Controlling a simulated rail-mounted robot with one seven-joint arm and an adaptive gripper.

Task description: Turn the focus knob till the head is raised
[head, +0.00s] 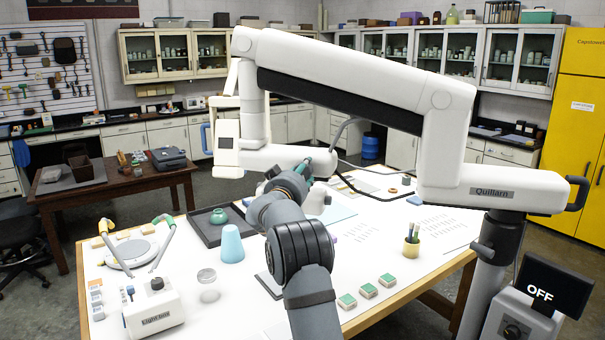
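The large white stand marked "Quillarn" (492,192) reaches across the table from the right. Its head (228,135) hangs at the left end of the boom, high above the table. A white horizontal housing (270,158) runs right from the head. My gripper (318,169) is small in view at the right end of this housing, where the focus knob seems to be. The knob cannot be made out clearly. Whether my fingers touch it, and whether they are open or shut, I cannot tell.
On the table are a light box (154,314), a pale blue cup (231,245), a dark tray (200,232) with a green pot (219,216), a pen cup (411,246) and green-topped blocks (368,290). A screen reading "OFF" (541,294) stands front right. A dark cable hangs behind my gripper.

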